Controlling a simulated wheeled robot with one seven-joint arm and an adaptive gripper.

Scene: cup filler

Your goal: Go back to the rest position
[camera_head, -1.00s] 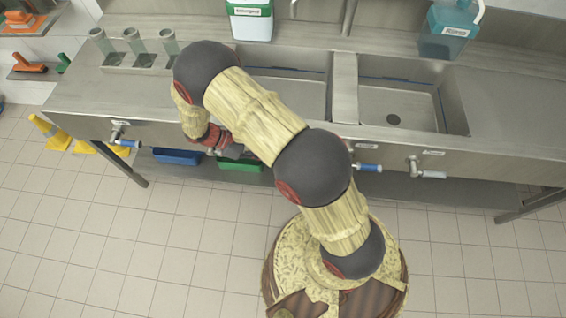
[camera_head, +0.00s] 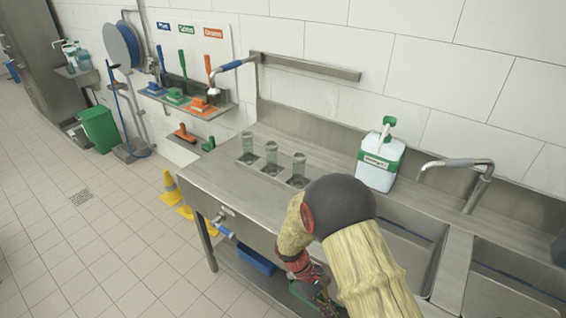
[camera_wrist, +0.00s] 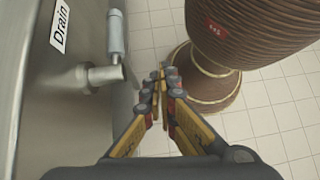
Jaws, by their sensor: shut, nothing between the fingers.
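My gripper (camera_wrist: 162,84) is shut and empty in the wrist view, pointing down between the front of the steel sink unit and my own base. Its two fingers meet at the tips, with tiled floor beyond them. In the head view my gripper (camera_head: 322,300) shows only in part, low at the front of the sink unit (camera_head: 222,182). My arm's elbow and upper link cover part of the counter and the left basin.
A drain valve (camera_wrist: 105,75) sticks out to the left of the fingers, under a "Drain" label (camera_wrist: 60,24). Three glass cups (camera_head: 272,152) stand on the counter beside a white-green dispenser (camera_head: 380,163). Yellow cones (camera_head: 172,186) stand by the unit's left end. The floor at left is clear.

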